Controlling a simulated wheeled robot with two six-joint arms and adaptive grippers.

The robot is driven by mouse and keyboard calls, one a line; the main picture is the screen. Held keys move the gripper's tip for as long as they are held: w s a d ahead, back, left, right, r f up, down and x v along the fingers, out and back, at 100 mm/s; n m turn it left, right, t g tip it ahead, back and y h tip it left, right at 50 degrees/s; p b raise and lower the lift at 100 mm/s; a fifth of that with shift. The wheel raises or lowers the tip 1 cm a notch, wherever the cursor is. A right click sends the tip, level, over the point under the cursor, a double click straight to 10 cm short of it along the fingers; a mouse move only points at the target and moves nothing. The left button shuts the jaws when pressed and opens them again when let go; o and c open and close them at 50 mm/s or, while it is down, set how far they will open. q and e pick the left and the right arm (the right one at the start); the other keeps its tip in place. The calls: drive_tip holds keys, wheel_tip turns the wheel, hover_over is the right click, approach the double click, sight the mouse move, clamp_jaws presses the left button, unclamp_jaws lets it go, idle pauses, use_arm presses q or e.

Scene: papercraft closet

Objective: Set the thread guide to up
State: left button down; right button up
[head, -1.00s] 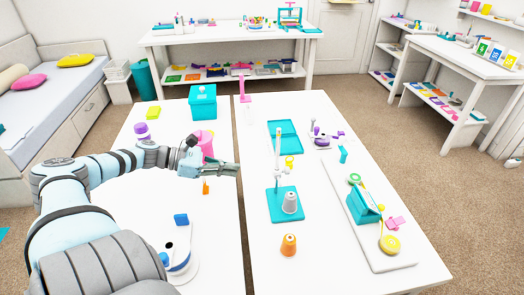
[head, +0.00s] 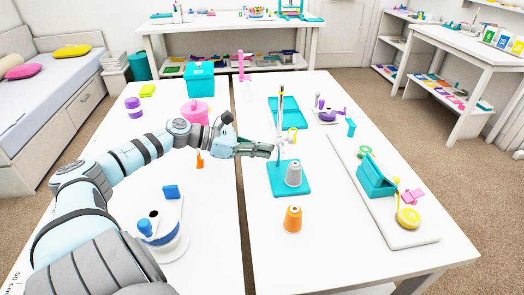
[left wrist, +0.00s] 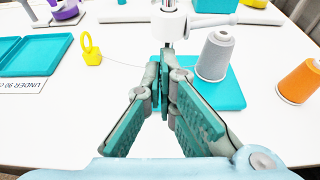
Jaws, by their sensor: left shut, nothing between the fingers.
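The thread stand has a teal base (head: 284,187), an upright pole (head: 281,105) and a grey spool (head: 294,174). In the left wrist view, the pole (left wrist: 168,28) carries a white sideways arm (left wrist: 208,21), which looks like the thread guide; its angle is hard to judge. A thin thread runs from the stand toward a yellow ring piece (left wrist: 90,52), also in the head view (head: 292,134). My left gripper (head: 271,149) is shut and empty, its fingertips close beside the pole, above the base. Whether they touch the pole I cannot tell. My right gripper is out of view.
An orange spool (head: 292,219) stands in front of the base. A teal tray (head: 287,112) lies behind the pole. A white board (head: 391,217) with a teal box and yellow tape is at right. A pink pot (head: 195,113) stands behind my left arm.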

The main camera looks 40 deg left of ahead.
use_arm(q)
drive_tip(key=shift+r, duration=0.15)
drive_tip(key=shift+r+p, duration=0.3)
drive_tip(key=shift+p, duration=0.05)
wheel_tip(320, 180, up, 12)
drive_tip(key=p, duration=1.1)
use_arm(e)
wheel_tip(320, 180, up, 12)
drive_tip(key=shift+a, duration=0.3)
use_arm(q)
drive_tip(key=shift+r, duration=0.1)
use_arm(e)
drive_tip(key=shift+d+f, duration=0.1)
